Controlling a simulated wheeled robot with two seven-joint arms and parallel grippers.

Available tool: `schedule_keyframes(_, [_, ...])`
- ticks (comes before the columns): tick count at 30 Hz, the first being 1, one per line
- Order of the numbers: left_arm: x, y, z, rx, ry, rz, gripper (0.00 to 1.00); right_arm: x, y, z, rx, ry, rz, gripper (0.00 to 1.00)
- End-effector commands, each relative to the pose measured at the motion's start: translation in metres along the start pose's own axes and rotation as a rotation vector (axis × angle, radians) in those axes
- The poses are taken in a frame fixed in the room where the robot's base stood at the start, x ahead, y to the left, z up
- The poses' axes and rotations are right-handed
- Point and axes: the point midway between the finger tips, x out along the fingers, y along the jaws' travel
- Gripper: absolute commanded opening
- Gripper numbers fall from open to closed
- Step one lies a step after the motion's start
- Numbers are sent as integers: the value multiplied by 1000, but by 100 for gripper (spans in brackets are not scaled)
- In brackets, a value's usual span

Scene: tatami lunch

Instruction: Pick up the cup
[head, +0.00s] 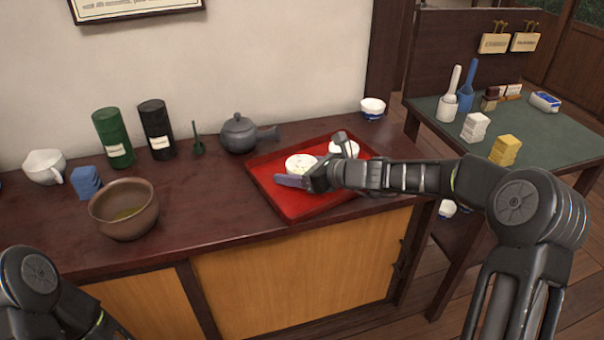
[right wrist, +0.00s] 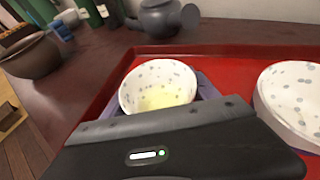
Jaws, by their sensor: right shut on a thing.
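A white cup with grey-blue spots (head: 299,162) is at the red tray (head: 268,186). In the right wrist view the cup (right wrist: 150,78) is upright and shows a pale yellow patch inside. My right gripper (head: 312,168) is shut on this cup, its purple-grey fingers at the cup's sides. I cannot tell whether the cup's base touches the tray (right wrist: 110,85). A second spotted white cup (head: 345,148) stands on the tray just to the right; it also shows in the right wrist view (right wrist: 292,92). Of my left arm only links show at the lower left.
A dark teapot (head: 239,134) stands behind the tray's left side. A small blue-white bowl (head: 372,108) is behind the tray. The counter between bowl and tray is clear.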

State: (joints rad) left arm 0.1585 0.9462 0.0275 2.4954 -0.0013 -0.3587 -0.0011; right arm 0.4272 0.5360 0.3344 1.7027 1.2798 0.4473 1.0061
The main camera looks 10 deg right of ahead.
Motion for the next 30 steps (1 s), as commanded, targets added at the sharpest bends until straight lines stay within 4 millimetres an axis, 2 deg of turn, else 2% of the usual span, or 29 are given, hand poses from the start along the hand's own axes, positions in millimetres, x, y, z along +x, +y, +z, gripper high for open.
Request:
schedule_keyframes(6, [0,0,0,0,0,0,26,0,0,0,0,0,0,23])
schedule_keyframes(20, [-1,0,0,0,0,0,26,-1,0,3,0,-1,0,23])
schedule_keyframes(30, [-8,3,0,1,0,0,26,-8,0,19,-3,-1,-1,23])
